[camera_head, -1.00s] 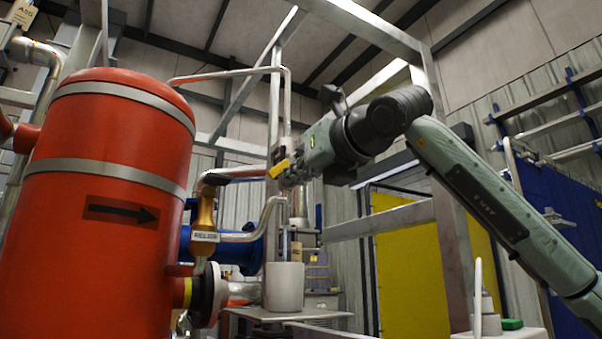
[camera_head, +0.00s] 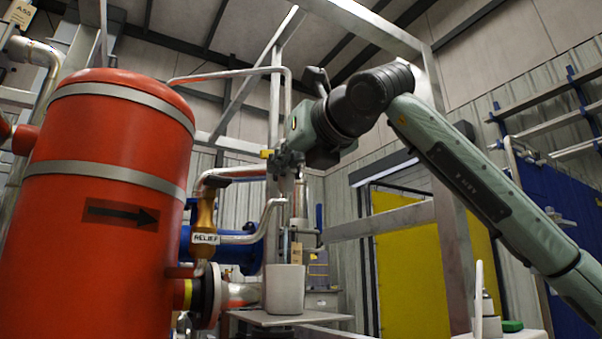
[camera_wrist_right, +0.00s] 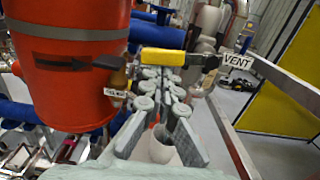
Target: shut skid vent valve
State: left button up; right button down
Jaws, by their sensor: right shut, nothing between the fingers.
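The vent valve's yellow lever handle (camera_wrist_right: 163,57) lies roughly level in the right wrist view, stretching left from the valve body beside the white VENT tag (camera_wrist_right: 237,61). It looks crosswise to the upright pipe behind. My right gripper (camera_wrist_right: 160,78) is shut and empty, its fingertips close below the handle in that view. Whether they touch it, I cannot tell. In the head view my right gripper (camera_head: 284,166) is at the upright pipework, and only a small yellow piece of the handle (camera_head: 266,153) shows at its left. My left gripper is not in view.
A large red tank (camera_head: 95,235) fills the left. A brass relief valve with a RELIEF tag (camera_head: 205,238) and bent pipes stand just left of my gripper. A grey steel frame post (camera_head: 447,230) rises close behind my right arm. A white cylinder (camera_head: 285,290) is below.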

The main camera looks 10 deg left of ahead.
jog(key=b+v, duration=0.5)
jog(key=v, duration=0.5)
jog(key=shift+a+f+b, duration=0.2)
jog(key=shift+f+b, duration=0.15)
jog(key=shift+b, duration=0.05)
dwell(0.6)
dwell(0.3)
